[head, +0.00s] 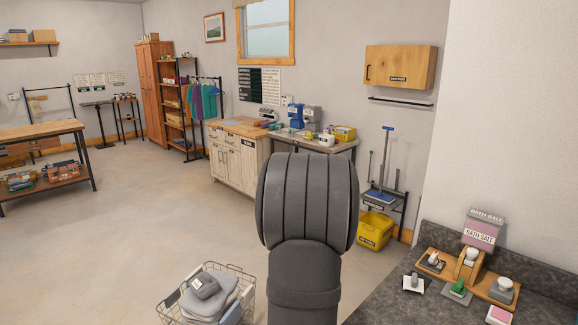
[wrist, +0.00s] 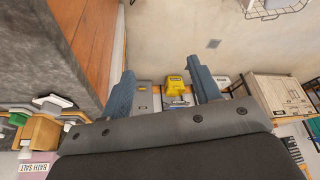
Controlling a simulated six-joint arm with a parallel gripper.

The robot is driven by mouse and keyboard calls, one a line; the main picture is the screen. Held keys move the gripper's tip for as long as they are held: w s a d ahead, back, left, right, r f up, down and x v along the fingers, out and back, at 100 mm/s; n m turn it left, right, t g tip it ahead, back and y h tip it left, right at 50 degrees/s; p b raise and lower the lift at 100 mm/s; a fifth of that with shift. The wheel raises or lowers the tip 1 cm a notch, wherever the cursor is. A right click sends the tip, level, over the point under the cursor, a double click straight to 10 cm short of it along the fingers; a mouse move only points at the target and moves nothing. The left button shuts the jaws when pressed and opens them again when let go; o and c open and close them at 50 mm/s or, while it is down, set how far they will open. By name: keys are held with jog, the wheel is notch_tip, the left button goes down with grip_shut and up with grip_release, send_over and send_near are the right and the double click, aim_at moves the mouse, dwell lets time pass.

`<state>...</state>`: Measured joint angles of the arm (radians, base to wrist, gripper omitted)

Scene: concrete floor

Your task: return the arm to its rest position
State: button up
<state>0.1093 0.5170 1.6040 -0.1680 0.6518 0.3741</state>
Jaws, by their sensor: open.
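My gripper (wrist: 160,68) shows in the wrist view as two blue-grey fingers spread wide apart. It is open, and nothing is held between the fingers. The wrist view is turned over, with the floor at the top. My grey arm stands up in the middle of the head view and hides what is behind it; the fingers do not show there. The grey speckled counter (head: 400,300) is to the right of my arm in the head view.
A wooden stand (head: 465,268) with small knobbed things and a bath salt box (head: 484,228) are on the counter. A wire basket (head: 178,318) of folded cloths is left of my arm. A yellow bin (head: 374,231) stands beyond. Open floor (head: 130,225) lies left.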

jog(key=shift+n, duration=0.4)
jog(key=shift+s+a+f, duration=0.1)
jog(key=shift+a+f, duration=0.15)
jog(key=shift+a, duration=0.4)
jog(key=shift+s+a+f, duration=0.1)
jog(key=shift+a+f, duration=0.2)
jog(key=shift+a, duration=0.3)
jog(key=shift+s+a+f, duration=0.1)
jog(key=shift+a+f, duration=0.15)
jog(key=shift+a, duration=0.4)
